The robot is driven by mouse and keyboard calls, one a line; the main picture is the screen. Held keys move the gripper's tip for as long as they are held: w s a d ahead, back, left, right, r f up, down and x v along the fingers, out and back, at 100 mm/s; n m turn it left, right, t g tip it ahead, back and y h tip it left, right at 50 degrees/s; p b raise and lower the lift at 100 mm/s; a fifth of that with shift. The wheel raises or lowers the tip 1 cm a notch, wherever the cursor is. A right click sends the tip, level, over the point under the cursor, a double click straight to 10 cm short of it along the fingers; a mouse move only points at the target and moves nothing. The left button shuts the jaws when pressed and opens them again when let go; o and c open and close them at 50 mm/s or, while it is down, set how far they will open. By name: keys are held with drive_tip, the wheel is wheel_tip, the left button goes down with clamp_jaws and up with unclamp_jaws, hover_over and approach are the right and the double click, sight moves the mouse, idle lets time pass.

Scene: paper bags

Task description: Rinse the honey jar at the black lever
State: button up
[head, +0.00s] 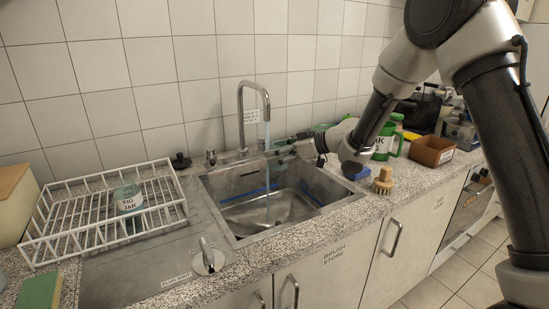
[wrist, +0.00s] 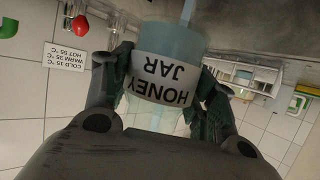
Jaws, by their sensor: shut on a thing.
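The honey jar (wrist: 160,78) is a pale blue, see-through jar with a white HONEY JAR label, inverted in the wrist view. My gripper (wrist: 160,95) is shut on it, one dark finger on each side. In the head view my gripper (head: 284,149) is above the sink beside the tap (head: 242,105); the jar is hard to make out there. A pale blue water stream (head: 267,185) falls from the spout into the basin. In the wrist view the stream (wrist: 187,12) meets the jar's edge. A black knob (head: 180,161) stands left of the tap, possibly the black lever.
A white rack (head: 75,239) on the left holds a labelled jar (head: 128,198). A chrome lever (head: 208,258) stands on the drainer. A brush (head: 382,181), blue sponge (head: 353,170) and brown box (head: 431,151) sit right of the sink. A temperature sign (wrist: 63,60) is on the wall.

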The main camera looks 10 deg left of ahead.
drive_tip(key=shift+s, duration=0.15)
drive_tip(key=s+d, duration=0.3)
drive_tip(key=s, duration=0.4)
idle(0.4)
drive_tip(key=shift+s, duration=0.15)
idle(1.0)
drive_tip(key=s+d+r, duration=0.1)
drive_tip(key=s+r, duration=0.3)
drive_tip(key=shift+s+d, duration=0.3)
drive_tip(key=shift+d, duration=0.05)
idle(0.5)
